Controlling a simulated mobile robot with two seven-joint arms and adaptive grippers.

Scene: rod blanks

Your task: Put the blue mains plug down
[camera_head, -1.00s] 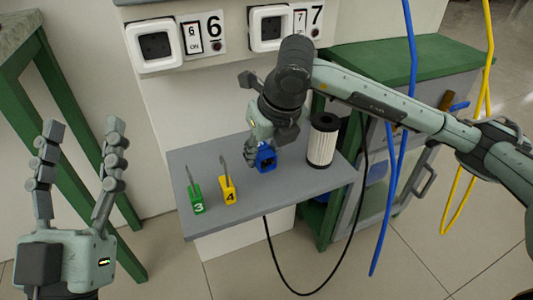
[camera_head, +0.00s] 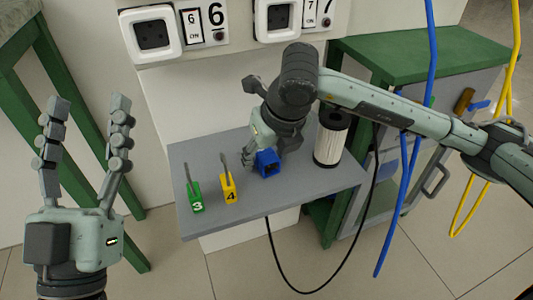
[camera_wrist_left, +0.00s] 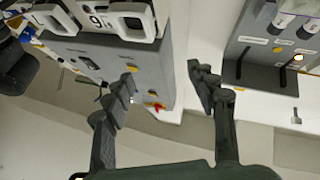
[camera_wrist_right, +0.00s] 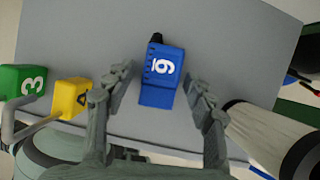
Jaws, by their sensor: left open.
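The blue mains plug (camera_head: 268,163) is on the grey shelf (camera_head: 315,180), right of the yellow plug. In the right wrist view the plug (camera_wrist_right: 162,75) shows a white number, read as 6 or 9 depending on which way up. My right gripper (camera_wrist_right: 160,82) is open around it, one finger on each side, with a gap between each finger and the plug. In the head view this gripper (camera_head: 264,152) is just above the shelf and partly hides the plug. My left gripper (camera_head: 88,125) is open and empty, left of the shelf.
A green plug (camera_head: 196,198) and a yellow plug (camera_head: 229,188) stand on the shelf at left. A white ribbed cylinder with black ends (camera_head: 330,140) stands close right of the right gripper. Sockets (camera_head: 155,35) are on the wall above. A black cable (camera_head: 290,285) hangs below the shelf.

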